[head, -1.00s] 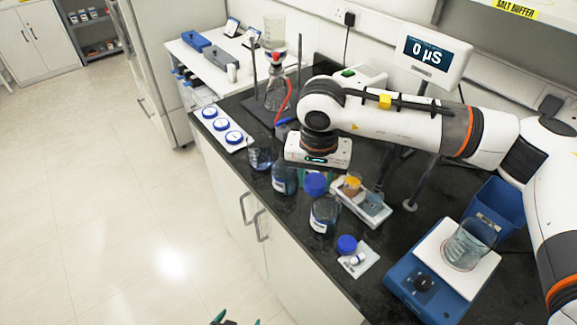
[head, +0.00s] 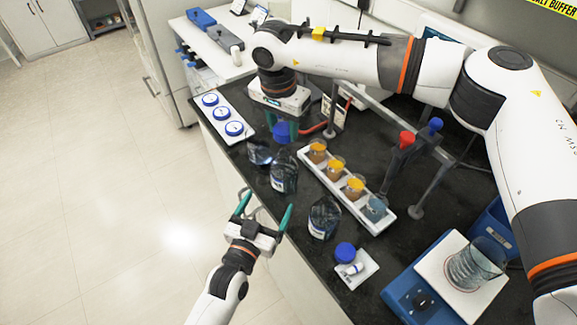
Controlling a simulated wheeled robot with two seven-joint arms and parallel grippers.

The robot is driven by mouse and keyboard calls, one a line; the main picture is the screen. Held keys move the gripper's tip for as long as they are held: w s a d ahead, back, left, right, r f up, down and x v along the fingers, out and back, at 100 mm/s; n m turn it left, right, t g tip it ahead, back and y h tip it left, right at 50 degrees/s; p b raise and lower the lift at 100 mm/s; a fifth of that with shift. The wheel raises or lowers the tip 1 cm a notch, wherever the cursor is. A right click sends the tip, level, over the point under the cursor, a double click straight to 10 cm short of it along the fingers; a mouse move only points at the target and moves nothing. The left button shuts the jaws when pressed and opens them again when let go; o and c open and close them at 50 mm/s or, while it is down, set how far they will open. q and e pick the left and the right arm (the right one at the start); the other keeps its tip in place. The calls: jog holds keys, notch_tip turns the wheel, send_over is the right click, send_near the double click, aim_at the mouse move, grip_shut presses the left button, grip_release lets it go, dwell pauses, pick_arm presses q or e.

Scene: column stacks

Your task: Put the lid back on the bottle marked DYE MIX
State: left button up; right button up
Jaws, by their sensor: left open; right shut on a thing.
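My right gripper (head: 282,127) is shut on a blue lid (head: 281,132), above the neck of a dark bottle (head: 284,178); I cannot tell if they touch. A second dark bottle (head: 323,216), with a white label and no lid seen, stands nearer the front edge. The label writing is too small to read, so I cannot tell which one is DYE MIX. Another blue lid (head: 345,252) sits on a small white tray (head: 362,268). My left gripper (head: 264,210) is open and empty, left of the bottles by the counter's front edge.
A white holder (head: 226,122) with three blue-rimmed discs lies at the left. A blue stirrer (head: 420,299) carries a glass beaker (head: 474,266).

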aim_at(286, 166)
jog(key=shift+w+d, duration=0.1)
jog(key=shift+w, duration=0.6)
jog(key=shift+s+a+r, duration=0.2)
jog(key=shift+s+r, duration=0.1)
jog(key=shift+s, duration=0.25)
pick_arm(q)
jog(key=x, duration=0.8)
jog(key=r+x, duration=0.1)
jog(key=x, duration=0.3)
jog(key=shift+w+d, duration=0.25)
pick_arm(e)
jog(key=shift+w+f, duration=0.1)
jog(key=shift+w, duration=0.05)
pick_arm(q)
jog(key=c, duration=1.5)
pick_arm(e)
jog(key=shift+d, duration=0.1)
jog(key=shift+f, duration=2.5)
jog(key=shift+f, duration=0.15)
jog(key=shift+f, duration=0.75)
jog(key=shift+f, duration=0.6)
